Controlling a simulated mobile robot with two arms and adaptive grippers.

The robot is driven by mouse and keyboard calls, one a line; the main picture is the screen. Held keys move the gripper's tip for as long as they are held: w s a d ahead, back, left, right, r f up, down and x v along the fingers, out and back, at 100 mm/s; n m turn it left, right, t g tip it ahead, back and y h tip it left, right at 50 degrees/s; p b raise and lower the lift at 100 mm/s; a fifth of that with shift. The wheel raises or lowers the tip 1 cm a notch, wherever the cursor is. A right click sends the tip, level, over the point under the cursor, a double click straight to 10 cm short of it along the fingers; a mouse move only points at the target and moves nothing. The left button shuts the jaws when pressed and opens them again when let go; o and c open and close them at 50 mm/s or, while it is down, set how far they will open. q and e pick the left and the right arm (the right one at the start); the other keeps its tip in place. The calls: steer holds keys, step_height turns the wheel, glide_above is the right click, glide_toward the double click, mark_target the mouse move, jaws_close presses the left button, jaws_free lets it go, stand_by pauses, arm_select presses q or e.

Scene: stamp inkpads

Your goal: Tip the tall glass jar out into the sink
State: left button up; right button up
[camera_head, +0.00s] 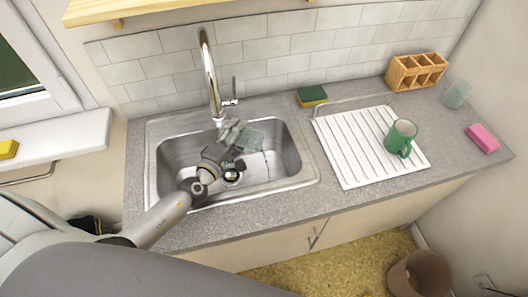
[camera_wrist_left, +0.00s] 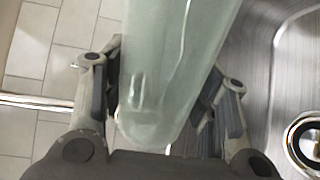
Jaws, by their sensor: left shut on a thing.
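The tall glass jar (camera_head: 251,139) is pale, greenish and see-through. My left gripper (camera_head: 232,132) is shut on it above the sink (camera_head: 284,160), in front of the tap. In the head view the jar sticks out to the right of the fingers and looks tilted; its exact angle is hard to tell. In the left wrist view the jar (camera_wrist_left: 172,75) runs up between the two fingers, and its far end is cut off by the frame's top. I see no clear contents in it. My right gripper is not in view.
The tall chrome tap (camera_head: 211,75) rises behind the sink. The drain (camera_head: 232,176) shows on the basin floor. A green and yellow sponge (camera_head: 312,95), a white drainboard (camera_head: 352,142) with a green mug (camera_head: 401,137), a wooden rack (camera_head: 415,71) and a pink sponge (camera_head: 482,138) stand to the right.

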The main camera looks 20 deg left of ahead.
arm_select(q)
steer(key=shift+d+r+m+p, duration=0.15)
steer(key=shift+r+m+p, duration=0.35)
steer(key=shift+p, duration=0.4)
steer(key=shift+r+m+p, duration=0.3)
steer(key=shift+m+p, duration=0.2)
steer(key=shift+p, duration=0.3)
